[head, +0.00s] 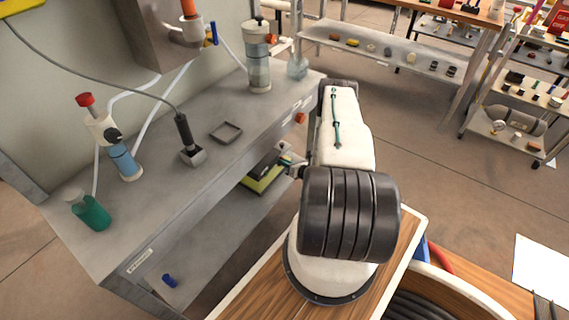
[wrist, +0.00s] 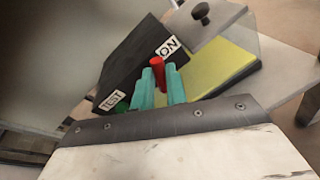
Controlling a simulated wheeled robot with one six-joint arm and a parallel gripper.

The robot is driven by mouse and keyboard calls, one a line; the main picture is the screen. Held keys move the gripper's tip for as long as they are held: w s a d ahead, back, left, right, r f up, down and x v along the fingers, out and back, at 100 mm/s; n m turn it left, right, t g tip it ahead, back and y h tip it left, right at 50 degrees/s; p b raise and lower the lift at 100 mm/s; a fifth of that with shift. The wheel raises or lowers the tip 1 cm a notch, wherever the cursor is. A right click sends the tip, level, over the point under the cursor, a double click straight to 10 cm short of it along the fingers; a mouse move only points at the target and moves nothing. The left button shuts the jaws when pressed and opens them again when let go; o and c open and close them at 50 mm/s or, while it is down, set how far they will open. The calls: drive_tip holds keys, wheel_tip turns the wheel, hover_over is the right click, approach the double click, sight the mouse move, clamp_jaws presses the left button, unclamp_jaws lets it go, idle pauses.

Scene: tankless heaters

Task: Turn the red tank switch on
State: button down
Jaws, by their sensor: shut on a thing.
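In the wrist view, the red tank switch (wrist: 157,62) is a small red knob on a black box (wrist: 135,58), beside a white ON label (wrist: 168,47). The teal fingers of my gripper (wrist: 159,72) are shut on it, one on each side. The lower part of the switch is hidden by the fingers. A TEST label (wrist: 111,100) and a partly hidden green part (wrist: 122,106) are to the left on the box. In the head view, the yellow and black unit (head: 262,181) sits under the grey bench, and my arm hides much of the gripper.
A yellow panel (wrist: 217,72) and a clear cover with a black knob (wrist: 201,11) are right of the black box. The grey bench top (head: 160,215) overhangs the unit.

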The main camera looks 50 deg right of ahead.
drive_tip(key=c, duration=1.4)
unclamp_jaws()
drive_tip(key=s+r, duration=0.1)
drive_tip(key=s, duration=0.6)
drive_tip(key=shift+s+a+r, duration=0.15)
drive_tip(key=shift+s+r, duration=0.05)
drive_tip(key=shift+s, duration=0.15)
drive_tip(key=shift+a, duration=0.1)
